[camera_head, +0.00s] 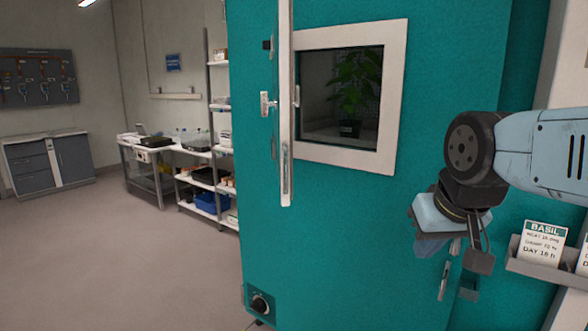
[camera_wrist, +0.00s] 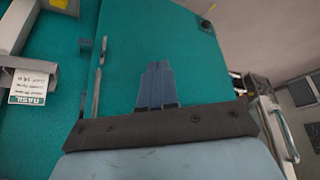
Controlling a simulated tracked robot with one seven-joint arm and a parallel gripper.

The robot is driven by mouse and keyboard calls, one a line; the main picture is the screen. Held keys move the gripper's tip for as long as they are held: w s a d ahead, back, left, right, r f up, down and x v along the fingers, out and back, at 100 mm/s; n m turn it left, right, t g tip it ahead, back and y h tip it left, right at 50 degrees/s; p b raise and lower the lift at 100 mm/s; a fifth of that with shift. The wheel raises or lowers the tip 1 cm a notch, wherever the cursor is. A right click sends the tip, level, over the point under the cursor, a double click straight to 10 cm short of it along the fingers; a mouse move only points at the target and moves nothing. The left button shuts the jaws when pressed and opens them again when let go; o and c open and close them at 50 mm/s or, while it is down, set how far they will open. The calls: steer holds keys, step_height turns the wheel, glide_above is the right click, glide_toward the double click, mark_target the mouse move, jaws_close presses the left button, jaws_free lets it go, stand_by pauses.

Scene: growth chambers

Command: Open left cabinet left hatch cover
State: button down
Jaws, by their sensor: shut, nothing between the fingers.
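The teal cabinet (camera_head: 330,230) fills the middle of the head view. Its front has a white-framed square opening (camera_head: 392,95), with a potted plant (camera_head: 352,85) behind it. I cannot tell if glass covers the opening. A tall narrow pale panel (camera_head: 286,130) stands nearly edge-on at its left, with a small latch-like handle (camera_head: 266,103); it looks like a hatch cover swung outward. My gripper (camera_head: 430,246) is right of and below the opening, apart from the panel. In the wrist view my gripper (camera_wrist: 157,66) is shut and empty before a teal surface (camera_wrist: 140,35).
A card holder (camera_head: 545,268) with a BASIL card (camera_head: 541,242) is close to my arm at right. Metal door hardware (camera_head: 445,278) is beside my gripper. Shelves (camera_head: 212,175) and a bench (camera_head: 150,150) stand behind at left. The floor (camera_head: 110,250) at left is clear.

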steer(key=w+a+r+n+y, duration=0.15)
steer(key=w+a+r, duration=0.25)
steer(key=w, duration=0.5)
steer(key=w+a+r+g+y, duration=0.1)
steer(key=w+a+r+y, duration=0.25)
steer(key=w, duration=0.55)
steer(key=w+a+r+n+y, duration=0.1)
steer(key=w+a+r, duration=0.25)
steer(key=w, duration=0.55)
steer(key=w+a+f, duration=0.3)
steer(key=a+f, duration=0.4)
steer(key=a, duration=0.1)
steer(key=shift+w+a+f, duration=0.2)
steer(key=shift+a, duration=0.1)
steer(key=shift+m, duration=0.25)
